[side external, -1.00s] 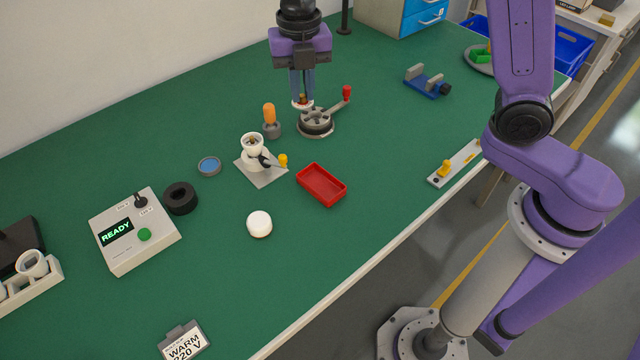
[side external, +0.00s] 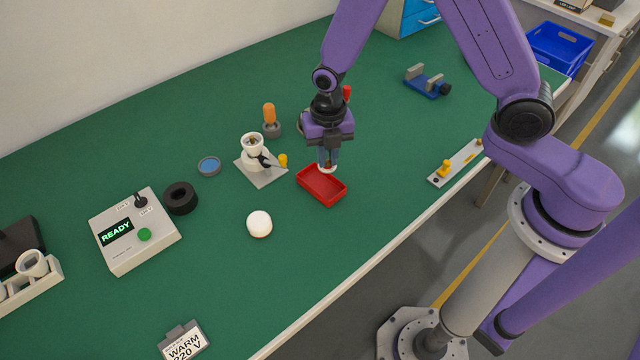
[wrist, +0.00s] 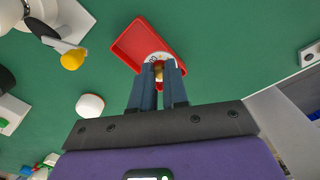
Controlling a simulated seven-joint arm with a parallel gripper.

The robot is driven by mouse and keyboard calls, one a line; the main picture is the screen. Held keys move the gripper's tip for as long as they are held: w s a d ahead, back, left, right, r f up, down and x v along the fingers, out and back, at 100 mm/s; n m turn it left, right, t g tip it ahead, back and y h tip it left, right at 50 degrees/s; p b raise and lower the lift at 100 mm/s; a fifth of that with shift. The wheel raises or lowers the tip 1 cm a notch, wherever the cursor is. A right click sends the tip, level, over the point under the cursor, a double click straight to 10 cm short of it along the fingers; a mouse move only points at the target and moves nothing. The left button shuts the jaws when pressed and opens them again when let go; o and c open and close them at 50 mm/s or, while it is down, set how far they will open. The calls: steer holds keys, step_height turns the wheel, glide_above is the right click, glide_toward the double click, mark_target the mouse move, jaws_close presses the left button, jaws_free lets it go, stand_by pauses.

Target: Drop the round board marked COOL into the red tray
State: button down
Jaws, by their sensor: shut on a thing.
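My gripper (side external: 328,165) is shut on a small round white board (side external: 327,171), held over the red tray (side external: 312,190). In the wrist view my gripper (wrist: 159,70) has both fingers closed on the board's brass-coloured middle part, and the white disc (wrist: 152,58) shows beyond the fingertips, overlapping the tray (wrist: 127,44). Part of the disc is hidden by the fingers, and its marking is too small to read. The tray looks empty where it shows. I cannot tell exactly how high the board is above the tray floor.
A white lamp holder on a plate (side external: 262,172) with a yellow-knobbed lever stands left of the tray. A white round cap (side external: 259,224) lies at its lower left. A grey box reading READY (side external: 135,230) is further left.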

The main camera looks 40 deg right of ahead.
mark_target(327, 161)
steer(key=shift+f, duration=1.5)
steer(key=c, duration=1.1)
jaws_free()
steer(key=shift+o, duration=0.2)
step_height(327, 161, up, 18)
steer(key=shift+f, duration=0.25)
steer(key=shift+s, duration=0.1)
